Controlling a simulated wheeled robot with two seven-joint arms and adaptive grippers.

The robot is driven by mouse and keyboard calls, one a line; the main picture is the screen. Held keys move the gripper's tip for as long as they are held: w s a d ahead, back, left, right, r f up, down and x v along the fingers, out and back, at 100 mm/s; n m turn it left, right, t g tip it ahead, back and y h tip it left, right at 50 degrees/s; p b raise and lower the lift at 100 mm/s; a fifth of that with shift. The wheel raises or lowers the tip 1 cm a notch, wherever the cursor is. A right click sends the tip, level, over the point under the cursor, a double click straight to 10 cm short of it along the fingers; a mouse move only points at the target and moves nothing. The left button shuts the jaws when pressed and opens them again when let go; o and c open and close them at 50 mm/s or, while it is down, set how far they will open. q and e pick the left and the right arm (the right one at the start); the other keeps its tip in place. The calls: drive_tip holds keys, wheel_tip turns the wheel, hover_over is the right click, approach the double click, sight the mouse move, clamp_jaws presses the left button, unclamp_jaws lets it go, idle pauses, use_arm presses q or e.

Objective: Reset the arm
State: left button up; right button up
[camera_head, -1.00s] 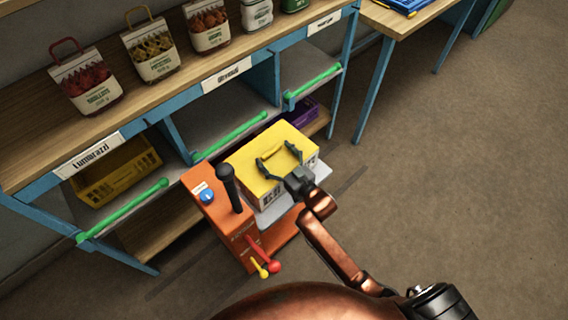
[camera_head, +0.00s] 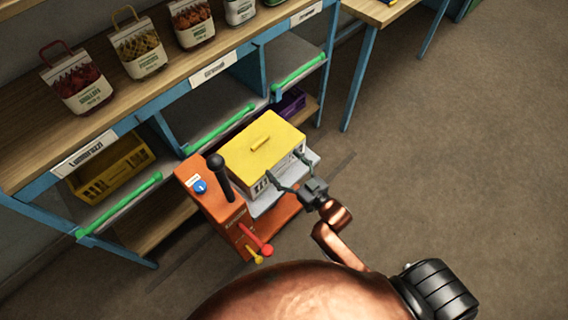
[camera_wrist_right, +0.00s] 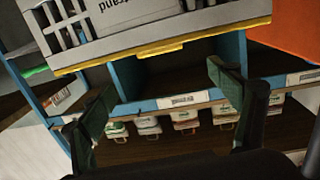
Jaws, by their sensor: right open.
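My right gripper (camera_head: 286,172) is open and empty at the front right side of a box with a yellow lid (camera_head: 264,146). The box is white with grey slots and sits on the grey plate of an orange machine (camera_head: 215,205). A small yellow handle (camera_head: 260,143) lies on the lid. In the right wrist view the box (camera_wrist_right: 140,25) fills the top, and the open fingers of the right gripper (camera_wrist_right: 165,95) point towards it, apart from each other. My left gripper is not in view.
The orange machine has a black lever (camera_head: 220,175), a blue knob (camera_head: 199,187) and red and yellow levers (camera_head: 258,245). Behind it stands a blue shelf (camera_head: 172,140) with green rails, a yellow crate (camera_head: 108,170) and several sacks on top. The floor at right is clear.

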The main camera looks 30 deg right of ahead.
idle(0.3)
drive_tip(key=s+d+f+m+g+h, duration=0.2)
drive_tip(key=s+d+f+g+h, duration=0.5)
drive_tip(key=s+f, duration=0.75)
drive_tip(key=s+d+g+y, duration=0.1)
drive_tip(key=s+d+g, duration=0.25)
drive_tip(key=s, duration=0.65)
drive_tip(key=s+d+g+y, duration=0.15)
drive_tip(key=s+g, duration=0.25)
drive_tip(key=s, duration=0.6)
drive_tip(key=s+a+f+g+p, duration=0.1)
drive_tip(key=s+f+p, duration=0.2)
drive_tip(key=f, duration=0.9)
drive_tip(key=s+f+p, duration=0.2)
drive_tip(key=f+p, duration=0.1)
drive_tip(key=f, duration=1)
use_arm(q)
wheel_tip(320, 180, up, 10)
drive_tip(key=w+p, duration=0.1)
drive_tip(key=p, duration=0.4)
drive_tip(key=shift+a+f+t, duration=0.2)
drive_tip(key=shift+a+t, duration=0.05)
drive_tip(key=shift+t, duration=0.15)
use_arm(e)
drive_tip(key=s+f, duration=0.4)
drive_tip(key=s, duration=0.5)
drive_tip(key=s+f, duration=0.5)
drive_tip(key=s, duration=0.4)
drive_tip(key=shift+f+g, duration=0.2)
drive_tip(key=shift+g, duration=0.25)
